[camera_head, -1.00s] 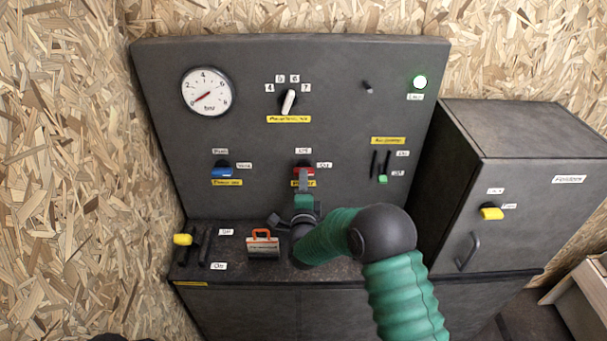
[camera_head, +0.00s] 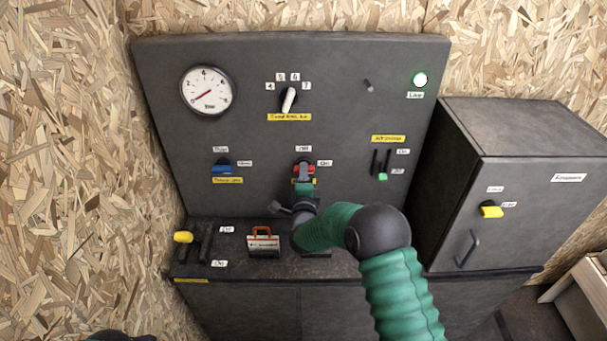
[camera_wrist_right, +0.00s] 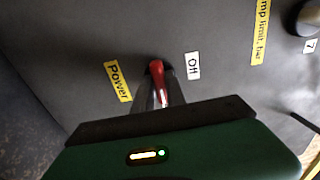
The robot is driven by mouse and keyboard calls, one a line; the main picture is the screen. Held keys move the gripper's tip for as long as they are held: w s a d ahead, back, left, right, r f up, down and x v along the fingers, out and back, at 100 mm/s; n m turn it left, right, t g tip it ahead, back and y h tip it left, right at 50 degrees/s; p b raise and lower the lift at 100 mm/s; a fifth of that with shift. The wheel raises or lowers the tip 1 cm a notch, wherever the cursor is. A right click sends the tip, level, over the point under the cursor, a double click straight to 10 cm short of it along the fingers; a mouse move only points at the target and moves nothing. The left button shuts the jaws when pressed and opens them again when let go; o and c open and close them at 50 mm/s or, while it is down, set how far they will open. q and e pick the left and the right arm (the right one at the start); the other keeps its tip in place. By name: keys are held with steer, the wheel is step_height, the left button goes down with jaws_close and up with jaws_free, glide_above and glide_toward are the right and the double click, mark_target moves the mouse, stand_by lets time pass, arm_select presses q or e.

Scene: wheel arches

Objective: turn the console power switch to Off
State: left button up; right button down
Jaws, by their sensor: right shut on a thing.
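The console power switch has a red handle (camera_head: 311,169) on the dark upright panel, with the "Off" label (camera_head: 303,149) above it and another white label (camera_head: 325,163) to its right. My right gripper (camera_head: 304,177) reaches it from below and in front, and is shut on the handle. In the right wrist view the red handle (camera_wrist_right: 157,70) stands between the fingertips (camera_wrist_right: 158,95). The "Off" label (camera_wrist_right: 193,66) lies to its right and the yellow "Power" label (camera_wrist_right: 117,82) to its left. The gripper hides part of the handle, so its exact angle is hard to tell. My left gripper is not in view.
The panel also holds a blue switch (camera_head: 222,168), a gauge (camera_head: 207,90), a black-and-white knob (camera_head: 289,98) and a green slider (camera_head: 383,177). An orange-handled block (camera_head: 263,243) and a yellow-tipped lever (camera_head: 184,237) are on the ledge. A dark cabinet (camera_head: 520,220) stands at right.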

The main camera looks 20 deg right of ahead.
steer(key=shift+f+n, duration=0.25)
steer(key=shift+n, duration=0.05)
steer(key=shift+s+f+n+b, duration=0.1)
steer(key=shift+n+b, duration=1.2)
steer(key=shift+n, duration=3.05)
steer(key=shift+f+n+b, duration=0.1)
steer(key=shift+n+b, duration=1.15)
steer(key=shift+n, duration=3.1)
steer(key=c, duration=1.6)
jaws_free()
steer(key=shift+o, duration=1.2)
steer(key=shift+r, duration=0.25)
